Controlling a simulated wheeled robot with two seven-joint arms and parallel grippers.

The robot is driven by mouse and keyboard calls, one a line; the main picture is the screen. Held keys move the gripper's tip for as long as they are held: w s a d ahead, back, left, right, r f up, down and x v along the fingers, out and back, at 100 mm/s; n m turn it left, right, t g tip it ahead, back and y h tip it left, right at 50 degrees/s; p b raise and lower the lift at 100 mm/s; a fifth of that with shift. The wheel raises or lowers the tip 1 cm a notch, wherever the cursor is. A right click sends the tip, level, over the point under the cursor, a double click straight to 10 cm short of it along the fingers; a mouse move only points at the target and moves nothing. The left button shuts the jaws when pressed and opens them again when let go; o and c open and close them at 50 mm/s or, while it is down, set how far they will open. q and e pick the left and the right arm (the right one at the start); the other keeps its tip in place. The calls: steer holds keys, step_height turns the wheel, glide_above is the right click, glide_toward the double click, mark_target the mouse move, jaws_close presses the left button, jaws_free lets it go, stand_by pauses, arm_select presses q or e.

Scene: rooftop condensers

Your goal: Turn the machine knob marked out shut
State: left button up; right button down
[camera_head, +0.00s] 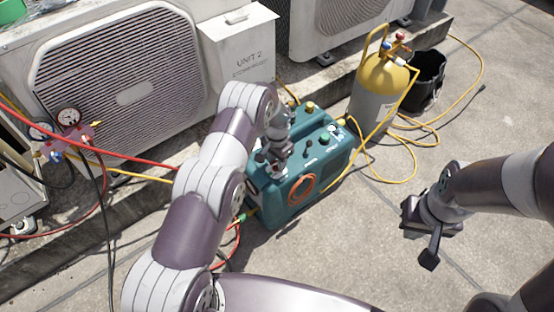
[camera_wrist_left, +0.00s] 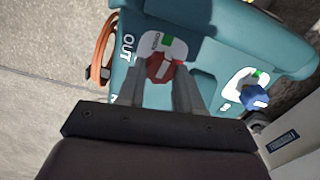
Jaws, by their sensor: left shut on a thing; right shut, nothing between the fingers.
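The teal machine (camera_head: 322,172) stands on the rooftop floor in the head view. In the left wrist view, the red knob (camera_wrist_left: 157,68) sits on a white plate beside the printed word OUT (camera_wrist_left: 127,47). My left gripper (camera_wrist_left: 161,76) is shut on this red knob, one finger on each side. A green patch (camera_wrist_left: 166,43) shows on the plate; its small lettering is unreadable. In the head view my left gripper (camera_head: 277,158) is at the machine's near top, and hides the knob. My right gripper (camera_head: 430,258) is shut and empty, above the floor at the right.
A blue knob (camera_wrist_left: 254,98) sits on the machine beside the red one. A yellow-topped cylinder (camera_head: 378,88) and a black bucket (camera_head: 428,80) stand behind the machine. Yellow hoses (camera_head: 425,140) lie on the floor. Condenser units (camera_head: 120,80) line the back.

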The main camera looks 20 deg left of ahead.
arm_select(q)
steer(key=m, duration=0.3)
steer(key=shift+p, duration=0.4)
steer(key=m, duration=0.4)
steer(key=shift+d+m, duration=0.1)
steer(key=shift+m, duration=0.3)
steer(key=m, duration=0.4)
steer(key=shift+s+p, duration=0.1)
steer(key=shift+p, duration=0.3)
steer(key=shift+m, duration=2.5)
steer(key=o, duration=1)
steer(key=shift+o, duration=0.2)
steer(key=shift+r, duration=0.1)
